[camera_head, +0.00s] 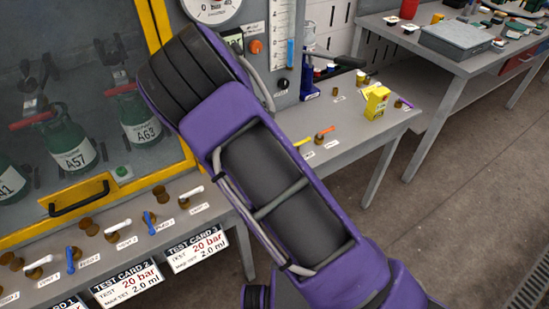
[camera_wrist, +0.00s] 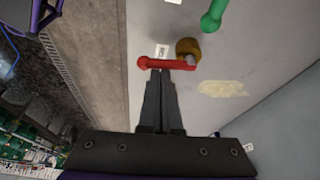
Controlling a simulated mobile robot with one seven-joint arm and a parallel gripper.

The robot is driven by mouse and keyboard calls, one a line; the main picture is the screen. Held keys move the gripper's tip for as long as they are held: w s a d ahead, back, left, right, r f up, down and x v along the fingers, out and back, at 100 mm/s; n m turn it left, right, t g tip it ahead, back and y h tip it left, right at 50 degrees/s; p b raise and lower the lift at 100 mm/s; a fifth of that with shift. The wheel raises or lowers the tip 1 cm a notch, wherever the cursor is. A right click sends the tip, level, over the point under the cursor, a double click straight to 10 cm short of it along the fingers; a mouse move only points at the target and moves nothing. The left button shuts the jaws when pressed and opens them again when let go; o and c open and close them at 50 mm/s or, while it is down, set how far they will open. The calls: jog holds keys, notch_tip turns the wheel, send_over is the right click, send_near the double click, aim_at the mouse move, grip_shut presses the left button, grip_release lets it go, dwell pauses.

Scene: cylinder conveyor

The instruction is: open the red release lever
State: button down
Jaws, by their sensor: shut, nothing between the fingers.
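The red release lever (camera_wrist: 165,64) shows in the wrist view, lying crosswise just beyond my fingertips. Its right end meets a round brass fitting (camera_wrist: 188,46); its rounded free end points left. My gripper (camera_wrist: 167,74) is shut and empty, with its fingertips right at the near side of the lever's arm. I cannot tell whether they touch it. In the head view my purple arm covers part of the bench, and my gripper is hidden. I cannot pick out the red lever for certain there.
A green lever (camera_wrist: 212,18) lies beyond the brass fitting. The bench's edge drops to the floor at left in the wrist view. In the head view, white and blue levers line the front bench, and a yellow box (camera_head: 377,102) stands at right.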

jog(key=shift+w+d, duration=0.2)
jog(key=shift+d, duration=0.1)
jog(key=shift+w+d+r, duration=0.15)
jog(key=shift+w+d, duration=0.3)
jog(key=shift+d, duration=0.1)
jog(key=shift+w+d+r, duration=0.15)
jog(key=shift+w+d, duration=0.25)
jog(key=shift+d, duration=0.15)
jog(key=shift+w+a+r, duration=0.2)
jog(key=shift+r, duration=0.55)
jog(key=v, duration=0.8)
jog(key=shift+s+r, duration=0.25)
jog(key=shift+r, duration=0.05)
